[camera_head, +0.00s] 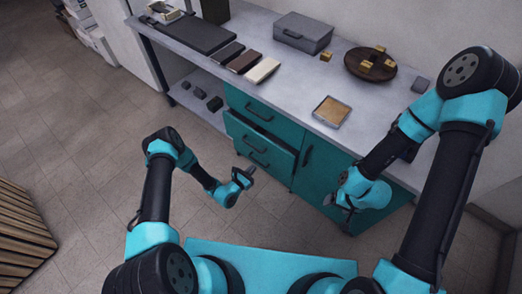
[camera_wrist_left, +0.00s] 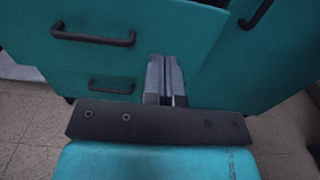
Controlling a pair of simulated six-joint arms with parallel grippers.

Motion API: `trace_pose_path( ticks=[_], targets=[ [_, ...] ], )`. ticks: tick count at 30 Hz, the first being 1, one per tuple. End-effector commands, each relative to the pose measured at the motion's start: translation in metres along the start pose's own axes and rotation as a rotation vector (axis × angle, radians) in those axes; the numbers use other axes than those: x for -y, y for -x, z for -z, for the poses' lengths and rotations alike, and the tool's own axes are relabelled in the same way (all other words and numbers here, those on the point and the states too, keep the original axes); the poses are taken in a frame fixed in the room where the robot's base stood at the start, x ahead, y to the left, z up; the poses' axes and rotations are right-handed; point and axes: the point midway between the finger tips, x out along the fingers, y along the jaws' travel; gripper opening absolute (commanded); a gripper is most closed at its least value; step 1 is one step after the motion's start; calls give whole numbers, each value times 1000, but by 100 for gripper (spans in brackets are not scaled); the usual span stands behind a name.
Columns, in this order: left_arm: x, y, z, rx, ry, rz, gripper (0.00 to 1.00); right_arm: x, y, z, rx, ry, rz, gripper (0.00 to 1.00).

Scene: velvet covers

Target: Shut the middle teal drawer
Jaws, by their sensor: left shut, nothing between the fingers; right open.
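The middle teal drawer (camera_head: 277,152) stands pulled out of the cabinet, with a dark gap behind its front's top edge. Its front and black bar handle also show in the left wrist view (camera_wrist_left: 135,60). My left gripper (camera_head: 249,172) is shut and empty, in front of the drawers near the lower right of the middle drawer's front. In the left wrist view its fingers (camera_wrist_left: 165,75) overlap the drawer front's right side; I cannot tell whether they touch it. My right gripper (camera_head: 346,208) is open in front of the cabinet door, clear of the drawer.
The top drawer (camera_head: 275,121) looks shut. A bottom drawer handle (camera_wrist_left: 110,86) shows below the middle one. The cabinet door (camera_head: 318,170) is to the right. The countertop (camera_head: 290,85) holds a grey case (camera_head: 303,34), a round wooden board (camera_head: 352,69) and a square tray (camera_head: 331,112).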

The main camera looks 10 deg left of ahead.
Motion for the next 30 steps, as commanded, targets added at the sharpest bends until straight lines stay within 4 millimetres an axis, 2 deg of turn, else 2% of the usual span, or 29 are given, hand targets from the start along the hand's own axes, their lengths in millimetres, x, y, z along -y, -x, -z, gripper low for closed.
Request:
trace_pose_path(
  ticks=[8,14,30],
  targets=[
    [-1,-1,0,1,0,-1,0,0,0,0,0,0,0,76],
    [-1,-14,0,2,-1,0,0,0,0,0,0,0,0,76],
    [-1,-101,0,2,-1,0,0,0,0,0,0,0,0,76]
  ],
)
